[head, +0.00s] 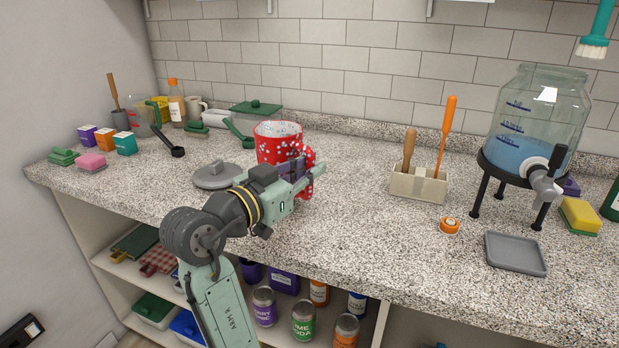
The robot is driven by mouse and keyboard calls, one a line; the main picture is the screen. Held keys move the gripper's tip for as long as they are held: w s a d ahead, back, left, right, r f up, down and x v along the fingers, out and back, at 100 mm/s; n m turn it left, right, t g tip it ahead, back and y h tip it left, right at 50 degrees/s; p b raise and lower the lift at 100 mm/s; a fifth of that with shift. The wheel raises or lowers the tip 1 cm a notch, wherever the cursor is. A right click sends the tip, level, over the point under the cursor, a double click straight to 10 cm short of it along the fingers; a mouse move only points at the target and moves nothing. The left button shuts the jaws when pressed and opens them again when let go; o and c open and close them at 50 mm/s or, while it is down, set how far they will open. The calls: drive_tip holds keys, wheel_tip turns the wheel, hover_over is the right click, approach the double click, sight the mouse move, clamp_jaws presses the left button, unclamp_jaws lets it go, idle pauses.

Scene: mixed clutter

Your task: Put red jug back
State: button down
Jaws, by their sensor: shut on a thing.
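The red jug (278,131) with white speckles is upright at the middle of the granite counter, in the head view. My gripper (308,168) is at the jug's near right side and shut on it, around a red part that looks like its handle. My gripper and wrist hide the jug's lower part, so I cannot tell whether its base touches the counter.
A grey lid (216,176) lies just left of my wrist. A green-lidded glass container (262,109) is behind the jug. A utensil holder (418,186) and a glass dispenser (537,115) stand to the right.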

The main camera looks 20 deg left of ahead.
drive_tip(key=shift+w+a+f+p, duration=0.1)
drive_tip(key=shift+w+f+p, duration=0.2)
drive_tip(key=shift+f, duration=0.35)
drive_tip(key=shift+w+f+p, duration=0.2)
drive_tip(key=shift+f+p, duration=0.05)
drive_tip(key=shift+f, duration=0.7)
drive_tip(key=c, duration=1.6)
unclamp_jaws()
drive_tip(key=shift+c, duration=0.2)
